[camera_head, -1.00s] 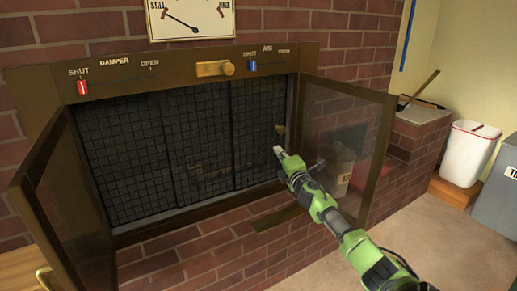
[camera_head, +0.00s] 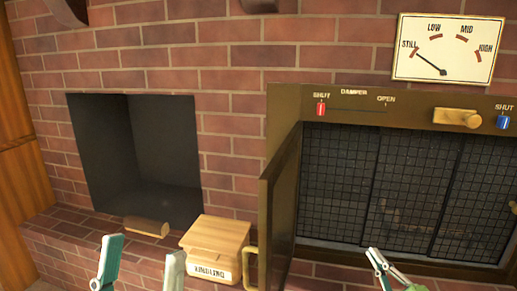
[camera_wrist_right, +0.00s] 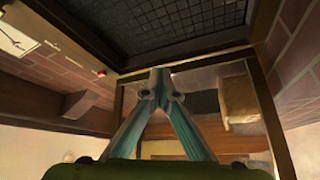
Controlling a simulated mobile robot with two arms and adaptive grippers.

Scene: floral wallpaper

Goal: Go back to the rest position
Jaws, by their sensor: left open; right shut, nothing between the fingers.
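My left gripper (camera_head: 141,258) is at the bottom left of the head view. Its two fingers are spread apart with nothing between them. My right gripper (camera_head: 375,256) is at the bottom of the head view, in front of the mesh screen, and its fingers are together. In the right wrist view my right gripper (camera_wrist_right: 157,75) shows its fingertips meeting with nothing held. The fireplace mesh screen (camera_head: 406,190) is behind it at the right. The open left glass door (camera_head: 279,215) stands between the two grippers in the picture.
A kindling box (camera_head: 215,240) and a log (camera_head: 146,227) sit on the brick ledge below a dark wall opening (camera_head: 140,155). The damper panel (camera_head: 355,105) is above the screen, with a gauge (camera_head: 447,50) higher up.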

